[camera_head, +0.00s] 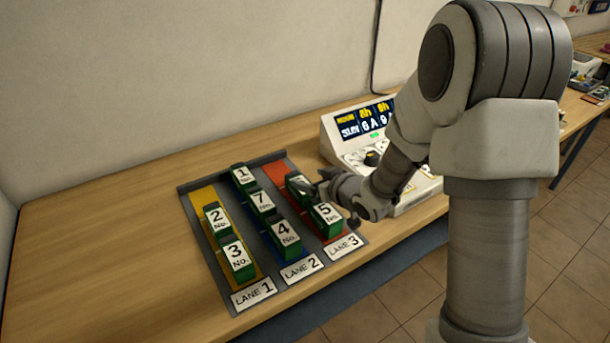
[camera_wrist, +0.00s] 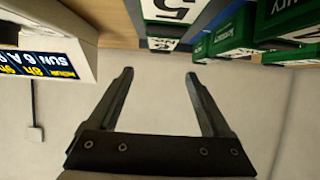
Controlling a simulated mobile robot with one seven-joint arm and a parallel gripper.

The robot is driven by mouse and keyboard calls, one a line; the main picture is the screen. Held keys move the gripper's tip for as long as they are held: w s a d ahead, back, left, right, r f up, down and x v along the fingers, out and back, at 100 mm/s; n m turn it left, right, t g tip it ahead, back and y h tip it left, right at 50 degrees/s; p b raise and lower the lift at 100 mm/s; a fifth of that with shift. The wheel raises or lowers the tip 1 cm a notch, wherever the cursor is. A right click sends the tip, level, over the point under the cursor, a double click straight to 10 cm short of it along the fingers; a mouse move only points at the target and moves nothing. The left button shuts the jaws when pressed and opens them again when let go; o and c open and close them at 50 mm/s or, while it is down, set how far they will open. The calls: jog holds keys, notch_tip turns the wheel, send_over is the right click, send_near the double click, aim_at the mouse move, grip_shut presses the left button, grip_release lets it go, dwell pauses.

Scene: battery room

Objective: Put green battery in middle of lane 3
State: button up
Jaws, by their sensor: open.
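Several green batteries with white number labels stand in a three-lane rack (camera_head: 181,189). The red lane 3 (camera_head: 274,170) holds a green battery with number 5 (camera_head: 327,221) at the front and another green battery (camera_head: 297,186) behind it, its label partly covered by my gripper. Bare red shows at the back of lane 3. My gripper (camera_head: 326,200) is over lane 3 in the head view. In the wrist view my gripper (camera_wrist: 160,74) is open with nothing between its fingers. Battery 5 also shows there (camera_wrist: 174,12), beyond the fingertips.
Yellow lane 1 (camera_head: 203,196) holds batteries 2 (camera_head: 217,219) and 3 (camera_head: 237,258). Lane 2 holds batteries 1 (camera_head: 243,177), 7 (camera_head: 262,204) and 4 (camera_head: 285,238). A white console (camera_head: 345,150) stands close right of the rack. The table (camera_head: 110,240) is clear at left.

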jog(key=v, duration=0.8)
jog(key=shift+d+p, duration=0.1)
jog(key=shift+p, duration=0.2)
jog(key=shift+d+r+h, duration=0.3)
jog(key=s+d+r+m+h, duration=0.4)
jog(key=s+d+r+h, duration=0.25)
jog(key=d+r, duration=0.35)
jog(key=s+r+m+g, duration=0.2)
jog(key=s+g, duration=0.3)
jog(key=s, duration=1.3)
jog(key=shift+r+m, duration=0.4)
jog(key=shift+r, duration=0.05)
notch_tip(320, 180, up, 2)
jog(key=shift+r+p, duration=0.15)
jog(key=shift+p, duration=1)
